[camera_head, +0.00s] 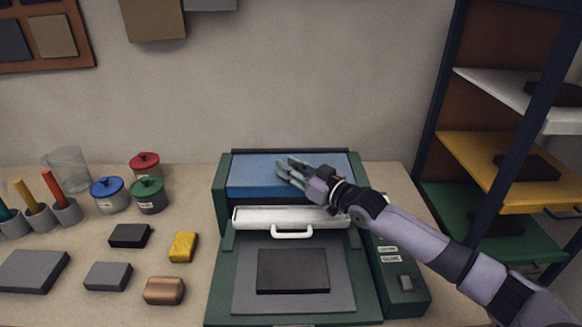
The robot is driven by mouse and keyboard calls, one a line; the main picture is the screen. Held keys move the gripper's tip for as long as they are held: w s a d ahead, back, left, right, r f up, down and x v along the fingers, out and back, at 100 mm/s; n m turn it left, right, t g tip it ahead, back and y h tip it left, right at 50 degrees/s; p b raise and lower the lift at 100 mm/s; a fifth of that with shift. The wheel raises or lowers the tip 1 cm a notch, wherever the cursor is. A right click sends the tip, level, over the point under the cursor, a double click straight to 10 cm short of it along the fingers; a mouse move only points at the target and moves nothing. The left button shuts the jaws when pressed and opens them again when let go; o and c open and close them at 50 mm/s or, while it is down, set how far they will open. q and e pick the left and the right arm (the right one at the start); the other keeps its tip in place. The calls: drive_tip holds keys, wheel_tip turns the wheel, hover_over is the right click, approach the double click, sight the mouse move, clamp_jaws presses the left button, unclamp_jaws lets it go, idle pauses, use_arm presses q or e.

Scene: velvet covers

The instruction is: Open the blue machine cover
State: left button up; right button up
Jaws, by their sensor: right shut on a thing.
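The blue machine cover (255,174) is a flat blue panel at the back of the green machine (221,262), below a dark rear edge. My right gripper (284,169) reaches in from the right and lies over the middle of the cover. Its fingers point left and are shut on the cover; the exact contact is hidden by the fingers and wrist. Below the cover is a white bar (255,216) with a white handle (292,233). A dark block (292,271) lies on a grey plate in front. My left gripper is not in view.
On the left are lidded pots (148,194), pens in cups, a glass jug (68,168), a yellow sponge-like block (183,246) and several dark or grey blocks. A shelf rack (435,120) stands at right. My right forearm crosses the machine's right side.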

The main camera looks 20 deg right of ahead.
clamp_jaws()
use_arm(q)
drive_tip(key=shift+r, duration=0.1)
use_arm(e)
drive_tip(key=shift+r, duration=0.1)
